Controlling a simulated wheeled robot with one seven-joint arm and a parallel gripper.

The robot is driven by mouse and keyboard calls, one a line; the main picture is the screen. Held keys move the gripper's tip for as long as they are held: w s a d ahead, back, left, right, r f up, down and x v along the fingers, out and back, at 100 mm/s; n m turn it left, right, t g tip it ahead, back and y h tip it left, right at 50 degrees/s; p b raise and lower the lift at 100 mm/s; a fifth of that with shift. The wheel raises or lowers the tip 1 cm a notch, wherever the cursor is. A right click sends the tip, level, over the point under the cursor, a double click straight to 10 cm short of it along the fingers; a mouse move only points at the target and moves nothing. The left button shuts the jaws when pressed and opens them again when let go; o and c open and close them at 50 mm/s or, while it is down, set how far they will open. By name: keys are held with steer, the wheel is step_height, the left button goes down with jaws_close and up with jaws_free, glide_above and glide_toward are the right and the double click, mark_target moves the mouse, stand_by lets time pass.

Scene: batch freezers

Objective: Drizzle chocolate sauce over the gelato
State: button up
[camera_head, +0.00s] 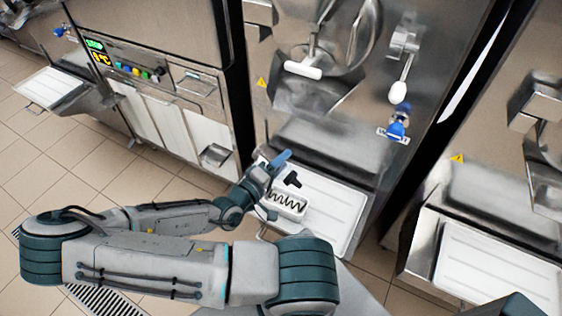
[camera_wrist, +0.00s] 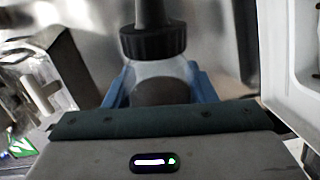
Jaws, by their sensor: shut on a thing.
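My gripper (camera_head: 274,168) is shut on a sauce bottle, above the left end of the white tray. In the wrist view the bottle (camera_wrist: 158,72) is clear with a black ribbed cap and nozzle, and dark sauce shows inside it. The blue fingers (camera_wrist: 196,80) hold it from both sides. In the head view the bottle's black cap (camera_head: 292,180) points down and to the right, so the bottle is tilted over the gelato. The gelato (camera_head: 288,203) is white, in a small rectangular container, with a dark zigzag line of sauce across its top.
The white tray (camera_head: 335,212) sits at the front of the middle freezer (camera_head: 405,140), its right part bare. The freezer's white-tipped lever (camera_head: 398,92) and a blue knob (camera_head: 396,130) stand above it. Another machine with a white tray (camera_head: 490,268) is at right.

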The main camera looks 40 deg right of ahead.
steer(key=shift+r+n+p, duration=0.45)
steer(key=shift+n+p, duration=0.15)
steer(key=shift+n, duration=0.2)
steer(key=shift+r+n+p, duration=0.4)
steer(key=shift+n+p, duration=0.2)
steer(key=shift+n, duration=0.2)
steer(key=shift+r+n+p, duration=1.05)
steer(key=shift+n+p, duration=0.25)
steer(key=shift+p, duration=0.25)
steer(key=shift+r+n+p, duration=0.45)
steer(key=shift+n+p, duration=0.2)
steer(key=shift+n, duration=0.25)
steer(key=shift+r+n+p, duration=0.6)
steer(key=shift+n+p, duration=0.3)
steer(key=shift+n, duration=0.1)
steer(key=shift+r+n+p, duration=0.6)
steer(key=shift+n+p, duration=0.25)
steer(key=shift+n, duration=0.45)
